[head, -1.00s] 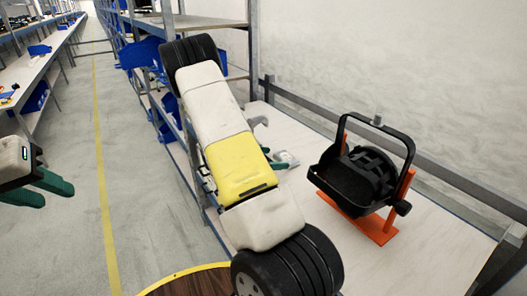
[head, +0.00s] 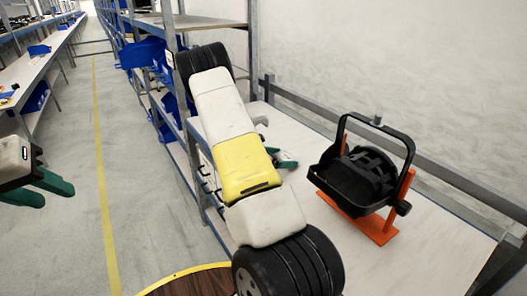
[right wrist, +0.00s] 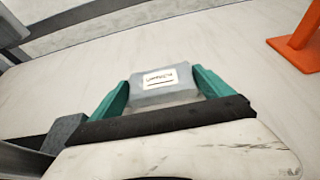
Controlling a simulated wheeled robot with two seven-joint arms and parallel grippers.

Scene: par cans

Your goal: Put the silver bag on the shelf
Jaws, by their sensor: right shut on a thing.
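The silver bag (right wrist: 152,97), a small grey packet with a white printed label, sits between the two green fingers of my right gripper (right wrist: 163,82) in the right wrist view. The fingers are shut on its sides. In the head view, a green finger of the right gripper (head: 285,160) shows beyond my right arm over the shelf board (head: 300,185); the bag is hidden there behind the arm. I cannot tell whether the bag touches the board. My left gripper (head: 42,188) is at the left edge, over the floor, empty with its green fingers apart.
A black par can lamp (head: 362,180) on an orange stand (head: 375,228) stands on the board to the right of my right gripper. Blue bins (head: 142,54) and metal posts are at the back left. Bare board lies around the lamp.

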